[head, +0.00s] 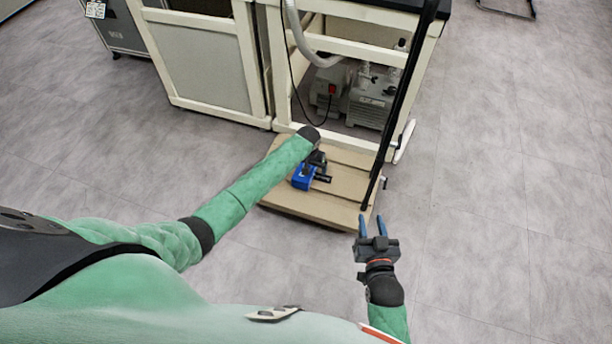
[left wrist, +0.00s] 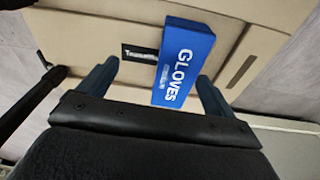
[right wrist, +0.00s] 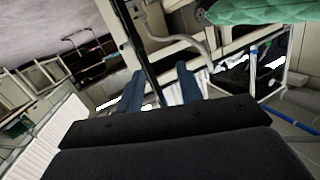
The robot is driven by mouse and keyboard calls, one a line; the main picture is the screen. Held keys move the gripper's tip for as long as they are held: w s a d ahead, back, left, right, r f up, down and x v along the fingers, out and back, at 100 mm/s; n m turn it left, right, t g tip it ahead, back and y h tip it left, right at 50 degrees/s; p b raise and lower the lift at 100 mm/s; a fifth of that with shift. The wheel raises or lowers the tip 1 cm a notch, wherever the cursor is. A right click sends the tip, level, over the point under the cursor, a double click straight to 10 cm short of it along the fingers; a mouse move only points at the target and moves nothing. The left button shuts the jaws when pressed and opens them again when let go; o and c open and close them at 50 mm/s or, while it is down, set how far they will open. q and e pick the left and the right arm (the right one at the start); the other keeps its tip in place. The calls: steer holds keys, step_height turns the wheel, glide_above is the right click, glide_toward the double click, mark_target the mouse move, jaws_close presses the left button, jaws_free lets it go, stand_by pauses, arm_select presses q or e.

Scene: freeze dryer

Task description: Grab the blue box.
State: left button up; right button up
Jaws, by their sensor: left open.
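The blue box (head: 302,179), printed "GLOVES", lies on a tan wooden board (head: 340,207) in the head view. In the left wrist view the blue box (left wrist: 184,62) shows between the finger tips, nearer the right finger. My left gripper (left wrist: 155,82) is open and empty above the board; in the head view, my arm and wrist partly hide this gripper and the box. I cannot tell how high the fingertips are above the box. My right gripper (head: 372,226) is open and empty, to the right of the board.
A cream-framed cabinet (head: 345,30) holding pumps (head: 372,100) stands behind the board. A black upright bar (head: 400,95) rises at the board's right edge. Grey floor is clear at right.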

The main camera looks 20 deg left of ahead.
arm_select(q)
steer(key=shift+n, duration=0.3)
steer(key=w+a, duration=0.1)
steer(key=w+a+f, duration=0.1)
steer(key=w+a+b, duration=0.1)
steer(key=w, duration=0.1)
steer(key=shift+f, duration=0.25)
steer(key=shift+w+f, duration=0.1)
step_height(320, 180, down, 3)
steer(key=shift+w+r+b, duration=0.1)
steer(key=shift+w+b, duration=0.05)
steer(key=shift+b, duration=0.3)
step_height(320, 180, down, 4)
steer(key=shift+w+f+b, duration=0.15)
steer(key=shift+f+b, duration=0.05)
steer(key=shift+b, duration=0.55)
steer(key=shift+f, duration=0.15)
arm_select(e)
step_height(320, 180, up, 24)
steer(key=s+d+t+y, duration=0.1)
steer(key=s+t+y, duration=0.1)
steer(key=t, duration=0.8)
steer(key=shift+d+r+y, duration=0.2)
steer(key=shift+d+y, duration=0.1)
steer(key=shift+s, duration=0.1)
arm_select(q)
steer(key=c, duration=1.1)
steer(key=shift+r, duration=0.2)
steer(key=shift+c, duration=0.2)
